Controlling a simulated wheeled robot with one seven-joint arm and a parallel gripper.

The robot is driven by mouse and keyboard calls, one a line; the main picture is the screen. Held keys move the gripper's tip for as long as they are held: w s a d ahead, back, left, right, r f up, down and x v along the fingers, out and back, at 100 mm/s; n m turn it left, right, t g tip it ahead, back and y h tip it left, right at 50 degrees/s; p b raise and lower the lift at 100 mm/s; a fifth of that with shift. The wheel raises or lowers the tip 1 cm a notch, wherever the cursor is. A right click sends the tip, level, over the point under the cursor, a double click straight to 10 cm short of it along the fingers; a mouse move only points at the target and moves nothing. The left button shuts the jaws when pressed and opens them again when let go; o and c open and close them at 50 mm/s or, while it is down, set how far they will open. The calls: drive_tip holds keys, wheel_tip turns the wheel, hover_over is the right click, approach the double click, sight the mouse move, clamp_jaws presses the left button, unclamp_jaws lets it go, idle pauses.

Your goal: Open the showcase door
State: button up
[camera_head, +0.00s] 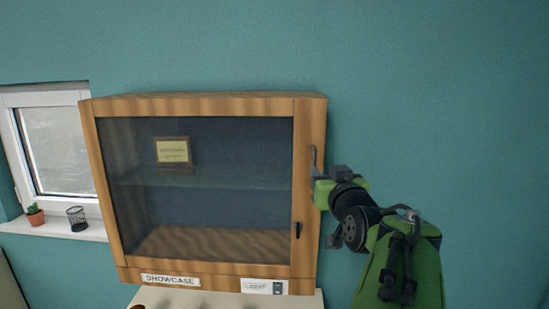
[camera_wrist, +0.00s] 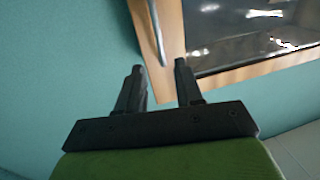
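The wooden showcase (camera_head: 200,105) stands against the wall in the head view, its dark glass door (camera_head: 220,150) looking shut. A thin grey metal handle (camera_head: 313,157) is on the right-hand wood strip. A small black latch-like part (camera_head: 298,230) sits lower down near the glass edge. My gripper (camera_head: 322,178) is at the showcase's right edge, beside the handle. In the wrist view my gripper (camera_wrist: 160,70) is open, its fingers apart, and the handle (camera_wrist: 156,35) lies ahead, in line with the gap between the fingertips. I cannot tell whether a finger touches it.
A plaque (camera_head: 173,151) stands on the glass shelf inside. A SHOWCASE label (camera_head: 170,280) and a small switch panel (camera_head: 264,286) are on the lower front. A window (camera_head: 58,140), potted cactus (camera_head: 35,215) and mesh cup (camera_head: 77,218) are at left. The wall right of the showcase is bare.

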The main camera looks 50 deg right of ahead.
sight(314, 163)
drive_tip(key=p+x, duration=0.1)
drive_tip(key=x, duration=0.6)
drive_tip(key=shift+p, duration=0.35)
drive_tip(key=shift+a+r, duration=0.1)
drive_tip(key=shift+a, duration=0.05)
drive_tip(key=shift+c, duration=0.5)
clamp_jaws()
